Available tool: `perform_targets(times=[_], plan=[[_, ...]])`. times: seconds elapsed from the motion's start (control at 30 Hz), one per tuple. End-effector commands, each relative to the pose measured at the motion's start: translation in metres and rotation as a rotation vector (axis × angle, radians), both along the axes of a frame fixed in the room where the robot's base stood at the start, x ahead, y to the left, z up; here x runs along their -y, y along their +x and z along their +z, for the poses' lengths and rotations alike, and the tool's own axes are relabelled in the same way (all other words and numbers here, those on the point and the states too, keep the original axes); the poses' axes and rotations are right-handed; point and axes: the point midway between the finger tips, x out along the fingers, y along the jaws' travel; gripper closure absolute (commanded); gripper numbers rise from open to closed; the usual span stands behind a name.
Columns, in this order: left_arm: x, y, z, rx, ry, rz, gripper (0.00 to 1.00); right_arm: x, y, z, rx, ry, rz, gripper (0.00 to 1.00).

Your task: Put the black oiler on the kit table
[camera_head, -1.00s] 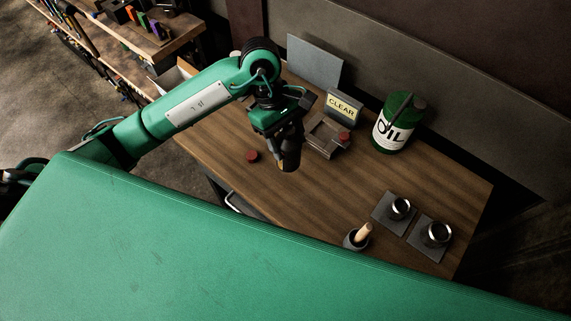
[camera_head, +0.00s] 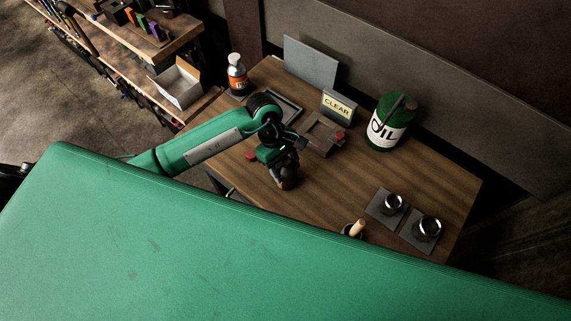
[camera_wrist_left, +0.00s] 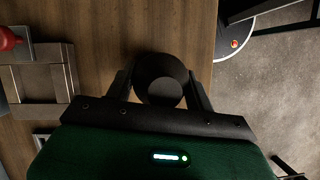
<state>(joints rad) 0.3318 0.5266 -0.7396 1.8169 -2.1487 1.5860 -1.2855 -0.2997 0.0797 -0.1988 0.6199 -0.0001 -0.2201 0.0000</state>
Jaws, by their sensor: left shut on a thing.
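My left gripper (camera_head: 286,176) is over the front left part of the wooden table (camera_head: 345,205). It is shut on a dark round thing, seen from above between its fingers in the left wrist view; this looks like the black oiler (camera_wrist_left: 160,80). In the head view the oiler is a small dark shape under the gripper, mostly hidden. I cannot tell whether its bottom touches the tabletop. My right gripper is not in view.
A green oil can (camera_head: 390,122), a CLEAR sign (camera_head: 338,104) and an orange-labelled bottle (camera_head: 237,76) stand towards the back. Two metal rings on grey plates (camera_head: 420,240) and a wooden-handled brush (camera_head: 354,229) are at the right. The table's middle is clear.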

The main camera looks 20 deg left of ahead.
Motion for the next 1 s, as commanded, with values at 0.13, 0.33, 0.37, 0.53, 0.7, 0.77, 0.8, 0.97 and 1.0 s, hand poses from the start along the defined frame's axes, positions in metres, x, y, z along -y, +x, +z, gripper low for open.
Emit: perform_targets(times=[0.13, 0.33, 0.37, 0.53, 0.7, 0.77, 0.8, 0.97, 1.0], plan=[[0.000, 0.000, -0.002, 0.000, 0.000, 0.000, 0.77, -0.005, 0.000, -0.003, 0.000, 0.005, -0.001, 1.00], [0.000, 0.000, -0.002, 0.000, 0.000, 0.001, 0.25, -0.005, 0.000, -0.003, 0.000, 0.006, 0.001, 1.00], [0.000, 0.000, -0.002, 0.000, 0.000, 0.001, 0.25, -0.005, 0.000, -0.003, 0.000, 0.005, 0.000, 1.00], [0.000, 0.000, -0.001, 0.000, 0.000, 0.001, 0.25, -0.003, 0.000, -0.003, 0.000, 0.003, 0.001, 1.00], [-0.001, 0.002, 0.002, 0.002, 0.000, 0.001, 0.25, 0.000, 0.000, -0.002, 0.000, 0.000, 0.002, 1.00], [-0.005, 0.004, 0.008, 0.006, 0.001, 0.001, 0.25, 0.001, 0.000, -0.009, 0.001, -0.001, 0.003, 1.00], [-0.007, 0.006, 0.014, 0.007, 0.001, -0.001, 0.25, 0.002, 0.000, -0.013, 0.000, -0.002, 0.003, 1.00], [-0.019, 0.012, 0.045, 0.009, 0.002, 0.000, 0.25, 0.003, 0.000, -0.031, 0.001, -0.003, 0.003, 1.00], [-0.022, 0.014, 0.054, 0.008, 0.001, 0.000, 0.25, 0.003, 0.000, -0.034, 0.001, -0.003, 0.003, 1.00]])
